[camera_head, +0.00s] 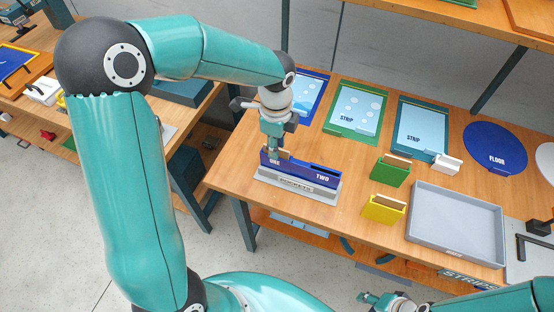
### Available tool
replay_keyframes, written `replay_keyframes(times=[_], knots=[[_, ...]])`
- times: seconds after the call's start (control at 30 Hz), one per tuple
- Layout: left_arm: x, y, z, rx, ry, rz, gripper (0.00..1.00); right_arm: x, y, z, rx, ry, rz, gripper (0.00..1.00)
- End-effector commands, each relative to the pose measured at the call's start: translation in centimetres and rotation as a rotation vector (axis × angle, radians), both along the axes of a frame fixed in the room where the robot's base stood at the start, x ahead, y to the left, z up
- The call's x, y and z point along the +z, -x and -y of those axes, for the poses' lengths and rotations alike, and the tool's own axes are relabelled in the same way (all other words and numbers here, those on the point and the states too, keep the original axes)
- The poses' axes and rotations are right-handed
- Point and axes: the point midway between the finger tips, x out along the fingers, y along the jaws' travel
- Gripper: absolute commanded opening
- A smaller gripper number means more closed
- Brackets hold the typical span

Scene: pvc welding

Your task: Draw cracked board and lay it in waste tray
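My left gripper (274,152) points down at the ONE end of a blue two-slot holder (318,177), marked ONE and TWO, on a grey base. A small tan board edge (284,154) shows at the ONE slot, right beside the fingers; I cannot tell whether they grip it. The TWO slot looks empty. No crack can be made out on any board. A wide, empty grey tray (418,228) lies at the right; its front label is too small to read. My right gripper (372,300) is at the bottom edge, below the table front, its fingers too small to read.
A green box (391,172) and a yellow box (384,210) with tan boards stand between holder and tray. Behind lie STRIP mats (357,110) and a blue round FLOOR mat (494,146). A white block (447,163) is near. A shelf (480,22) overhangs the back.

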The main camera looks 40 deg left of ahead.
Motion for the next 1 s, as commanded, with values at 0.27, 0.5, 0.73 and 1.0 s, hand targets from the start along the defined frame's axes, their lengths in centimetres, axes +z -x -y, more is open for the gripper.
replay_keyframes(times=[0.27,0.5,0.73,1.0], knots=[[0.0,-0.01,0.03,-0.001,0.0,0.0,0.0,0.0,0.0,0.0,0.0,0.0,0.0,0.4],[0.0,-0.02,0.03,-0.001,0.0,0.0,0.0,0.0,0.0,0.0,0.0,0.0,0.0,0.4],[0.15,0.0,0.02,0.0,0.0,0.0,0.0,0.13,0.0,0.0,0.0,0.0,0.0,0.4],[0.58,0.0,0.01,0.0,0.0,0.0,0.0,0.49,0.0,0.01,0.0,0.0,0.0,0.4]])
